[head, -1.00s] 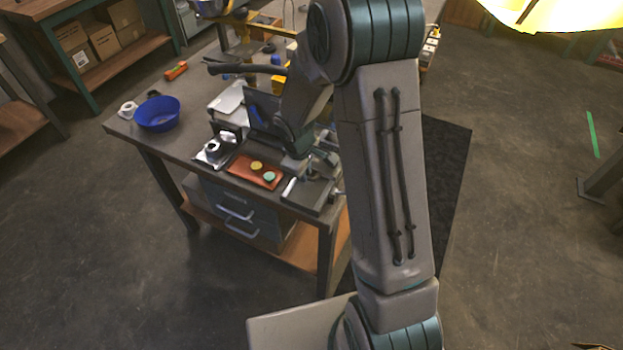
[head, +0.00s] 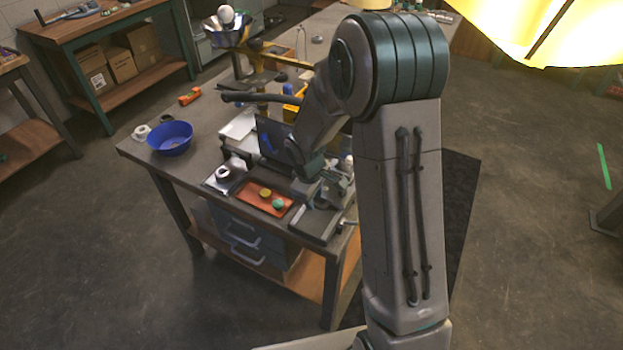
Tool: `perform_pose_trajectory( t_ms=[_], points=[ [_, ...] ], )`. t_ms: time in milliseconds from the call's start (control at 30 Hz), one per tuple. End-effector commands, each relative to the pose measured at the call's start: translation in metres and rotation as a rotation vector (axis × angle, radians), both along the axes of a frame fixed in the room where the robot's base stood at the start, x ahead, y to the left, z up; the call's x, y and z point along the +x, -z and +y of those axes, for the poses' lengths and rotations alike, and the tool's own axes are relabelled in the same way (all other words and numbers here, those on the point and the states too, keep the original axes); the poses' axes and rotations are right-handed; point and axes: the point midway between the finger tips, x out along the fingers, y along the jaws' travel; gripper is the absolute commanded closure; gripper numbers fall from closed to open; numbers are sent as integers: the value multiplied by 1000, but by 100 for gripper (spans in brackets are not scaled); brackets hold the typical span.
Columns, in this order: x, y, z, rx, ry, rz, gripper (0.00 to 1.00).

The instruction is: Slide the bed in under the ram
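A press with a long dark lever (head: 255,97) stands on the workbench, partly hidden behind my arm. Its ram is not clearly visible. A dark flat slab with a pale bar (head: 318,222) lies at the bench's front right corner, below my wrist; it may be the bed, but I cannot tell for sure. My gripper (head: 328,185) is low over the bench, just behind this slab and right of the orange tray. Its fingers are small and mixed with dark metal parts, so neither their opening nor any contact is clear.
An orange tray (head: 242,195) holds a yellow and a green round piece. A silver fixture with a white ring (head: 223,178) stands left of it. A blue bowl (head: 170,138) and an orange tool (head: 190,96) sit farther left.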

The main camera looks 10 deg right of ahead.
Motion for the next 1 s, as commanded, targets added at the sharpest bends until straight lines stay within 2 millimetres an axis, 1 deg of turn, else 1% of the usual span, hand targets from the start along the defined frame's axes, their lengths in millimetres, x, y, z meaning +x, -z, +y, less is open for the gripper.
perform_pose_trajectory(
  t_ms=[400, 600, 767, 1000],
  points=[
    [-9, -81, 8, 0, 2, -7, 67],
    [-14, -110, 12, 0, 2, -4, 67],
    [-15, -121, 13, -1, 0, -3, 67],
    [-16, -122, 13, 0, 1, -2, 67]
  ],
)
